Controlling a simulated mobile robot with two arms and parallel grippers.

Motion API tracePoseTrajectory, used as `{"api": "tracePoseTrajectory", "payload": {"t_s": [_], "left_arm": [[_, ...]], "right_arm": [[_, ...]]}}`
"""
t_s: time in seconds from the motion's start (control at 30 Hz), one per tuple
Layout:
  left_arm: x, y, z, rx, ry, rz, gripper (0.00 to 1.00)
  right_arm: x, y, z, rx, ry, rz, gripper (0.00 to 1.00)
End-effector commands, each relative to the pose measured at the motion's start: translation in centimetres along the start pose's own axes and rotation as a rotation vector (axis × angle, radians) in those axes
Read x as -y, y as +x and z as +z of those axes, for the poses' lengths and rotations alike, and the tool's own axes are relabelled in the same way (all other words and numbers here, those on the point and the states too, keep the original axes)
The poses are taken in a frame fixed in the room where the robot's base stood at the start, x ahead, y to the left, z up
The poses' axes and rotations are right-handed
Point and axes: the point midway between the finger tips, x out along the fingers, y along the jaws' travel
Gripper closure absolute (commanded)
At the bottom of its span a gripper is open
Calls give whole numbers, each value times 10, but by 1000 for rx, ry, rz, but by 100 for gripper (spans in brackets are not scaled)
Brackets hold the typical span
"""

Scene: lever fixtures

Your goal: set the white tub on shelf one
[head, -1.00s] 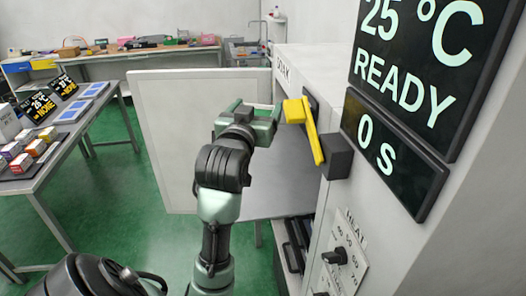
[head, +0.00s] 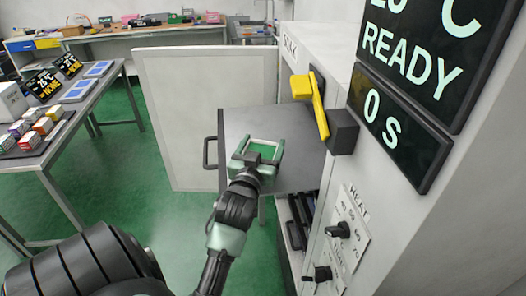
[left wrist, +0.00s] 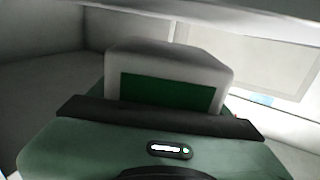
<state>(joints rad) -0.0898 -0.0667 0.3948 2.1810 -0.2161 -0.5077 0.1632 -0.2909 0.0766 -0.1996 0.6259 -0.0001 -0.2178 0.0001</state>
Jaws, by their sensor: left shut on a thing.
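My left gripper (head: 258,152) is shut on a pale thing with a dark green face. It looks like the white tub (left wrist: 165,57) in the left wrist view, where it stands just beyond my palm and black jaw bar. In the head view the jaws appear in front of a grey panel (head: 290,125) with a dark bar handle; the tub is hard to tell apart there. No shelf marked one can be made out. My right gripper is not in view.
A white cabinet has a yellow lever (head: 318,105) on a dark block (head: 342,131), a black display (head: 395,125) and a knob (head: 339,230). A white door panel (head: 205,110) stands open. A table (head: 62,140) with small boxes is at left. Green floor lies between.

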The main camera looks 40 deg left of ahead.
Motion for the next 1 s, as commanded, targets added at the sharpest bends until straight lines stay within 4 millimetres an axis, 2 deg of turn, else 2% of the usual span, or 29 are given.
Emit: {"api": "tracePoseTrajectory", "payload": {"t_s": [0.03, 0.13, 0.53, 0.57, 0.63, 1.0], "left_arm": [[0, 0, 10, 4, -1, -1, 70], [0, 0, 20, 3, -1, -1, 70], [0, 0, 26, -1, -1, 0, 70], [0, 0, 27, 1, 0, 0, 20], [0, 0, 26, 1, 0, 0, 1], [0, 0, 24, 0, 0, 0, 1]], "right_arm": [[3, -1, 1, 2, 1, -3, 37], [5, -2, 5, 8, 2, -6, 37], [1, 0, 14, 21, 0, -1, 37], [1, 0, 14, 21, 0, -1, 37], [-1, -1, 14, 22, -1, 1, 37], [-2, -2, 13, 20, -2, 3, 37]]}}
